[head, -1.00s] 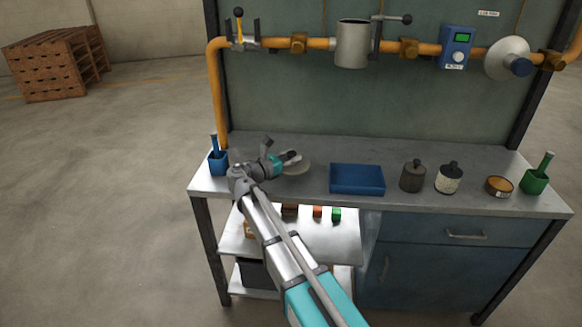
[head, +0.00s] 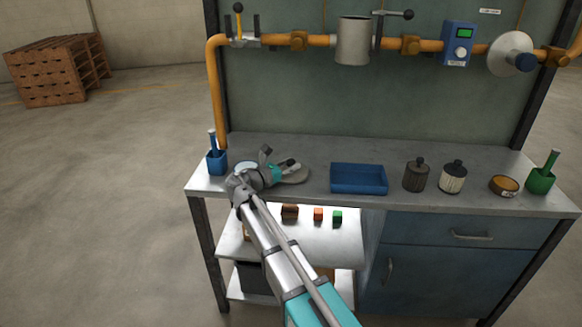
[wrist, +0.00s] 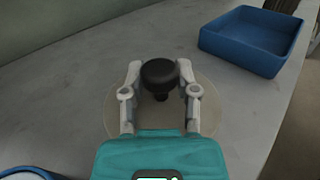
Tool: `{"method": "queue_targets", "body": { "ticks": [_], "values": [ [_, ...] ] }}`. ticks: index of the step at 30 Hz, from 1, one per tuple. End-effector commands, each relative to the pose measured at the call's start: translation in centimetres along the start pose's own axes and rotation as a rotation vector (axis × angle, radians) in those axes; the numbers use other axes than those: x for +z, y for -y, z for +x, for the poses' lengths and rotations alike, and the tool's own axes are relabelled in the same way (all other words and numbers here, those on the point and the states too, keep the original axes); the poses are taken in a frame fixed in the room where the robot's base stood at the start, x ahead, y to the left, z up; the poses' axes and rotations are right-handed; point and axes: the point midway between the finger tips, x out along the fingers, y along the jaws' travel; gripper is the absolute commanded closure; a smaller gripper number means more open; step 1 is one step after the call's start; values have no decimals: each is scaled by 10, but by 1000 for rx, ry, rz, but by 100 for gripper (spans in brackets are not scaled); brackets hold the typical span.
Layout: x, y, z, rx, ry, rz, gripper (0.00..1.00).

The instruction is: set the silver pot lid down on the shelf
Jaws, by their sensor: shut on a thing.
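The pot lid (head: 296,176) is a flat, round, grey-beige disc over the left part of the bench top. In the wrist view the lid (wrist: 207,112) has a black knob (wrist: 160,76) between my two fingers. My gripper (wrist: 160,82) is shut on that knob; in the head view my gripper (head: 287,166) partly covers the lid. I cannot tell whether the lid touches the bench top or hangs just above it. A pale shelf (head: 345,233) lies under the bench top, partly hidden by my arm.
A blue tray (head: 358,191) stands right of the lid, and a blue cup (head: 217,164) stands left. Two canisters (head: 416,176) (head: 452,179) and a brown dish (head: 503,187) stand farther right. Brown, orange (head: 318,214) and green (head: 337,216) blocks lie on the shelf, whose front looks clear.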

Motion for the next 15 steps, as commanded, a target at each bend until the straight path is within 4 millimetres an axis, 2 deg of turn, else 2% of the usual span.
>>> {"method": "queue_targets", "body": {
  "ticks": [8, 9, 13, 14, 15],
  "values": [
    [-4, 0, 0, 0, 1, 0, 100],
    [-3, 0, 0, 0, 0, 0, 55],
    [-2, 0, 0, 0, 0, 0, 31],
    [-2, 0, 0, 0, 0, 0, 26],
    [-2, 0, 0, 0, 0, 0, 26]
  ]
}}
